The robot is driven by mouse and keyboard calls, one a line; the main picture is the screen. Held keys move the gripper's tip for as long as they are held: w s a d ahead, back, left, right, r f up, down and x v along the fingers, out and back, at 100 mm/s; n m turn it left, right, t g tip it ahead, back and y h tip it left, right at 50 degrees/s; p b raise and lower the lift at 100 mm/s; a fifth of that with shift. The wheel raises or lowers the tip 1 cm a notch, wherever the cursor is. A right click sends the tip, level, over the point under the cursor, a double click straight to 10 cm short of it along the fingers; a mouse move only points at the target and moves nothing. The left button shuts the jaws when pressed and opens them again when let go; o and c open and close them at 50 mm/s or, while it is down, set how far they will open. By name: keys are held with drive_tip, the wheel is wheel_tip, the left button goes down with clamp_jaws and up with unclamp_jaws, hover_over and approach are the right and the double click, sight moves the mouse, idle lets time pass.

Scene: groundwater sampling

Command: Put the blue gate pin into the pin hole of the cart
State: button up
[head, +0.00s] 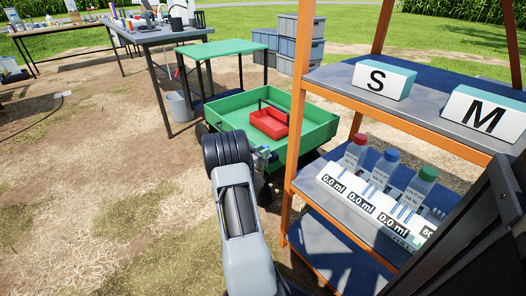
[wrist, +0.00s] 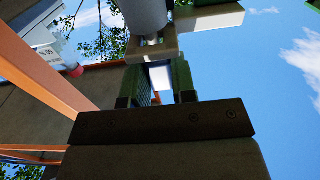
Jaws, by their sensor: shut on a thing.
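The green cart (head: 312,137) stands ahead of me in the head view, left of the orange rack. My gripper (head: 267,154) is low at the cart's near side, close to its wall and partly hidden by my arm. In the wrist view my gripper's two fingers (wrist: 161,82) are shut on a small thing. Only a pale bluish-white patch shows between them, so the blue gate pin is hardly made out. A grey cylinder (wrist: 145,15) and a beige plate (wrist: 152,49) are just beyond the fingertips. I cannot make out the pin hole in either view.
The orange rack (head: 293,160) stands close to the right of my arm, with capped bottles (head: 388,165) on its shelf. A grey table (head: 160,36) and a bucket (head: 179,107) are behind left. The ground at left is clear.

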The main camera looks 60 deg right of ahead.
drive_tip(key=shift+f, duration=0.4)
drive_tip(key=o, duration=0.9)
drive_tip(key=shift+a+r, duration=0.1)
drive_tip(key=p+v, duration=0.4)
drive_tip(key=v, duration=0.9)
drive_tip(key=shift+w+a, duration=0.1)
drive_tip(key=shift+a, duration=0.2)
